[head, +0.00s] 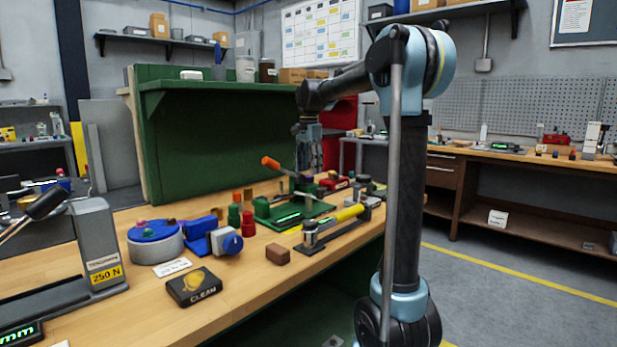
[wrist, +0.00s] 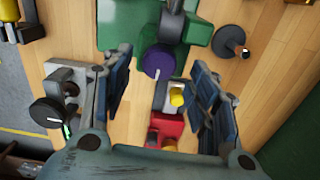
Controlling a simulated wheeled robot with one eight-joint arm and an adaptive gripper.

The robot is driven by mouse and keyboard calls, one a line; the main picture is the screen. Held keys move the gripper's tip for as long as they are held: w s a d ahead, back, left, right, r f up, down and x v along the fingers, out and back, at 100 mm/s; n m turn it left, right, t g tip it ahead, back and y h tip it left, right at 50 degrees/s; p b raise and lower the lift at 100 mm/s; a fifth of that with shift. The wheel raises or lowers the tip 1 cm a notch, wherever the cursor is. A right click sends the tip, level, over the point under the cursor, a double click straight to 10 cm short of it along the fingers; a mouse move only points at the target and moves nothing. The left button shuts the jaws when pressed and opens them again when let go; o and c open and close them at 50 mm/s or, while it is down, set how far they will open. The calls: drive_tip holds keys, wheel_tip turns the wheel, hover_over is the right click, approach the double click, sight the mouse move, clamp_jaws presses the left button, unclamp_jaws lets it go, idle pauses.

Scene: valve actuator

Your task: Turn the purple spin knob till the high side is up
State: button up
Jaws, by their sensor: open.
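The purple knob (wrist: 159,62) shows in the wrist view as a round face with a short white mark, mounted on a green fixture (wrist: 194,32). My gripper (wrist: 162,66) is open, with its two dark blue fingers on either side of the knob in the picture. The fingers do not visibly touch it, and how far the knob lies beyond them is hard to tell. In the head view my gripper (head: 308,152) hangs over the back of the bench, and I cannot make out the purple knob there.
In the wrist view, a red block (wrist: 172,126) and a yellow knob (wrist: 177,97) lie below the purple knob. A black dial (wrist: 47,112) is left, a dark disc (wrist: 228,40) right. In the head view, a green panel (head: 200,140) stands behind the crowded wooden bench (head: 236,290).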

sight(309, 176)
drive_tip(key=shift+f, duration=1.55)
drive_tip(key=c, duration=1.1)
drive_tip(key=shift+o, duration=0.2)
drive_tip(key=o, duration=1.1)
drive_tip(key=shift+c, duration=0.2)
drive_tip(key=shift+r, duration=0.1)
